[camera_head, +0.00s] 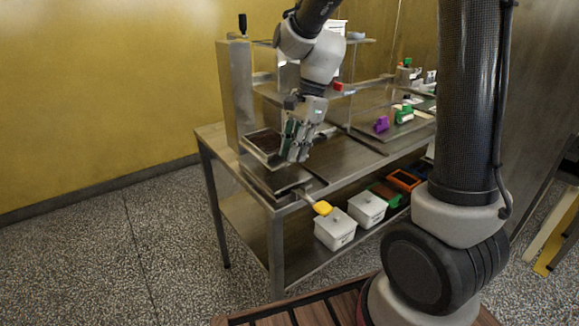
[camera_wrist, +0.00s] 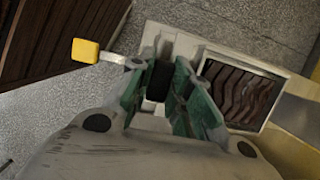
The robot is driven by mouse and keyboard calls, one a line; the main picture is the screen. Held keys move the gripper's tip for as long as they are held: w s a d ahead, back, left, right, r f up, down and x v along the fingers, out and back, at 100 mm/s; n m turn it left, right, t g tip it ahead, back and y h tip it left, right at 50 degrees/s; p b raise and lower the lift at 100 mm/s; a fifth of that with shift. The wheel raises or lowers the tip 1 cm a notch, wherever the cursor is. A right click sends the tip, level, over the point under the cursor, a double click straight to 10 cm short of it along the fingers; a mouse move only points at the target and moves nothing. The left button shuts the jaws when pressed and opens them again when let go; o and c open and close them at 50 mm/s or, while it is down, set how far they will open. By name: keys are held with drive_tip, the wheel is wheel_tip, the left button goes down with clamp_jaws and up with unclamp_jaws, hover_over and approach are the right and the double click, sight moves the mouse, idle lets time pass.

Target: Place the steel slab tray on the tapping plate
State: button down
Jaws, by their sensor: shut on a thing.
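The steel slab tray (camera_head: 249,149) holds a dark, chocolate-like layer; in the wrist view its pale rim (camera_wrist: 262,66) frames wavy ridges. My gripper (camera_head: 292,152), with green-lined fingers, is shut on the tray's near side. In the wrist view the fingers (camera_wrist: 164,75) stand at the tray's left end. The tapping plate (camera_head: 270,181) is a flat steel plate at the table's front left corner, with a yellow-knobbed lever (camera_head: 322,208). The tray appears over or just behind the plate's back edge; I cannot tell the gap under it.
A steel column (camera_head: 235,95) stands close behind the tray. A shelf rack is at the back, with purple (camera_head: 381,124) and green (camera_head: 404,114) items on the right.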

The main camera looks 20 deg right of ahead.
drive_tip(key=shift+f, duration=2.55)
drive_tip(key=shift+f, duration=0.1)
drive_tip(key=c, duration=1.3)
unclamp_jaws()
drive_tip(key=s+v, duration=0.1)
drive_tip(key=v, duration=1)
drive_tip(key=shift+s+d+r+n+t+h, duration=0.55)
drive_tip(key=shift+s+d+r+n+t, duration=0.3)
drive_tip(key=shift+s+d+n, duration=1.8)
drive_tip(key=shift+s+d+r+n+t+h, duration=0.7)
drive_tip(key=shift+s+d+n, duration=0.55)
drive_tip(key=shift+s+n, duration=1.6)
drive_tip(key=shift+s+d+r+n+t+h, duration=0.45)
drive_tip(key=shift+s+d+r+n+t, duration=0.95)
drive_tip(key=shift+s, duration=2.4)
